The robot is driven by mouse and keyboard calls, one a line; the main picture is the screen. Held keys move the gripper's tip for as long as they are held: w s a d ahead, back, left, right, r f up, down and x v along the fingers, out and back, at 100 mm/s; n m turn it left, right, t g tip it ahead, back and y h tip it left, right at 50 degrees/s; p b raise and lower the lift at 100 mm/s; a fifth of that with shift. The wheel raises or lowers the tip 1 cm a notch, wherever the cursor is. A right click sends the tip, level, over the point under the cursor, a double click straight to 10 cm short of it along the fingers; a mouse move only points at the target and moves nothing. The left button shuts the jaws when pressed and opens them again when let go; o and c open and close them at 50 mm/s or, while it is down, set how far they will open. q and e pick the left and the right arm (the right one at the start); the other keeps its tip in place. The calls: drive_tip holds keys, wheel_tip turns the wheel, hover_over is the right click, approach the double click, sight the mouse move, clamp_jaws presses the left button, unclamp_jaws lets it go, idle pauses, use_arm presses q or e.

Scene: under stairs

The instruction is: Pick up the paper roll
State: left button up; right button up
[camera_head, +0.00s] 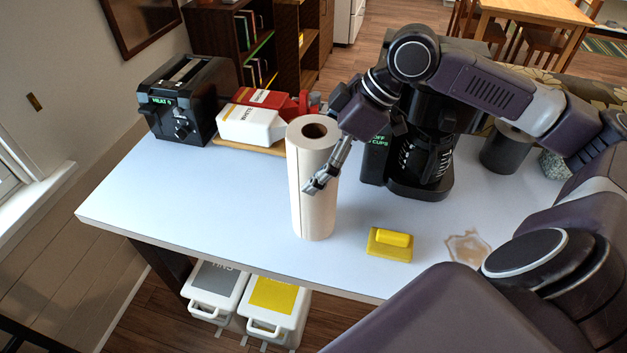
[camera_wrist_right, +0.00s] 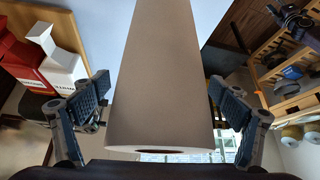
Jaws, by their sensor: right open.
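The white paper roll (camera_head: 314,195) stands upright on the table, near its front edge, in the head view. My right gripper (camera_head: 318,183) reaches down to it from the right, and one finger shows in front of the roll's right side. In the right wrist view the roll (camera_wrist_right: 160,80) fills the middle, between the two spread fingers (camera_wrist_right: 163,110). The right gripper is open, with a finger on each side of the roll; the left finger looks very close to it, and I cannot tell whether it touches. My left gripper is not in view.
The table (camera_head: 180,200) has free room left of the roll. A toaster (camera_head: 185,100) and cartons on a board (camera_head: 250,122) stand behind. A coffee maker (camera_head: 430,165) stands right, partly behind my arm. A yellow sponge (camera_head: 389,245) and a brown spill (camera_head: 467,248) lie in front.

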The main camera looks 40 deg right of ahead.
drive_tip(key=shift+s, duration=0.1)
drive_tip(key=shift+r, duration=0.1)
drive_tip(key=shift+c, duration=1.4)
drive_tip(key=c, duration=1.6)
drive_tip(key=shift+r, duration=0.1)
wheel_tip(320, 180, up, 20)
drive_tip(key=p, duration=0.3)
